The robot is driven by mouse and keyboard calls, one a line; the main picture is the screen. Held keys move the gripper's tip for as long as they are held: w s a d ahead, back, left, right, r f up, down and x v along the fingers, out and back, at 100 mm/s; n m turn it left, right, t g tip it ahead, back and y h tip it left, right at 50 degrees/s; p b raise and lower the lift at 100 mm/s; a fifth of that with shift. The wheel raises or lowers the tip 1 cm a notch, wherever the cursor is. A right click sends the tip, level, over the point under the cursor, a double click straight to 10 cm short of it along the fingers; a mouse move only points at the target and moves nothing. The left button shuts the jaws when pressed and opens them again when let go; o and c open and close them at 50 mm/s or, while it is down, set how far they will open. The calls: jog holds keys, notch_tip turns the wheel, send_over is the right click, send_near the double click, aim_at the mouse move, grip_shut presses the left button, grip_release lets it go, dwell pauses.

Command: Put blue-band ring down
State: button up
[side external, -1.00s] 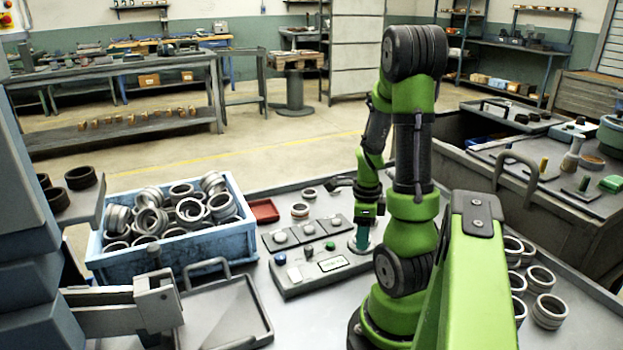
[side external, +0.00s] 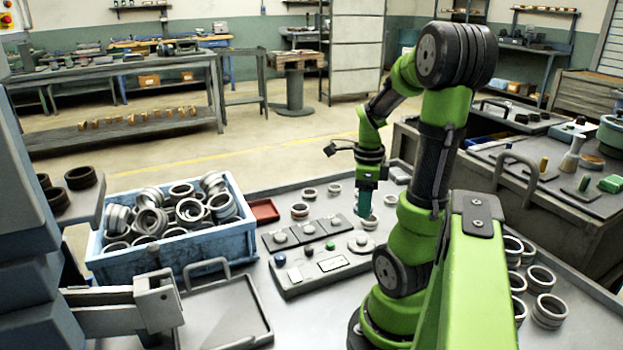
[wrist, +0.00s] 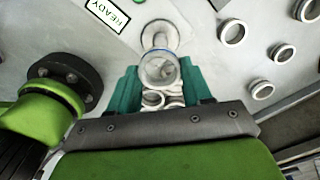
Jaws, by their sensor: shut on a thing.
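My gripper (side external: 366,205), with teal fingers, is raised above the right end of the control panel (side external: 325,268). It is shut on a pale metal ring (side external: 369,223) with its fingertips at the ring's top. In the wrist view the ring (wrist: 160,72) sits between the teal fingers (wrist: 160,85), and a blue tint shows along its rim. The round seat with a post (side external: 361,244) on the panel is bare and lies below the held ring. In the wrist view the seat (wrist: 160,35) shows just beyond the ring.
Loose rings stand on the table behind the panel, including one ring (side external: 300,210) and another (side external: 334,188). More rings (side external: 549,310) stand at the right. A blue crate (side external: 160,265) full of rings and a grey tray (side external: 228,318) are at left. A small red tray (side external: 263,211) is beside the crate.

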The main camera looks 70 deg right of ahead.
jog(key=w+f, duration=0.2)
jog(key=w, duration=0.4)
jog(key=w+a+f, duration=0.1)
jog(key=w+f, duration=0.2)
jog(key=w, duration=0.3)
jog(key=w+a+f, duration=0.1)
jog(key=w+f, duration=0.2)
jog(key=w, duration=0.3)
jog(key=shift+w+f, duration=0.1)
jog(key=shift+w, duration=0.05)
jog(key=m, duration=0.2)
send_over(261, 214)
jog(key=shift+f, duration=2.3)
jog(key=shift+f, duration=0.1)
jog(key=shift+f, duration=0.1)
jog(key=o, duration=0.8)
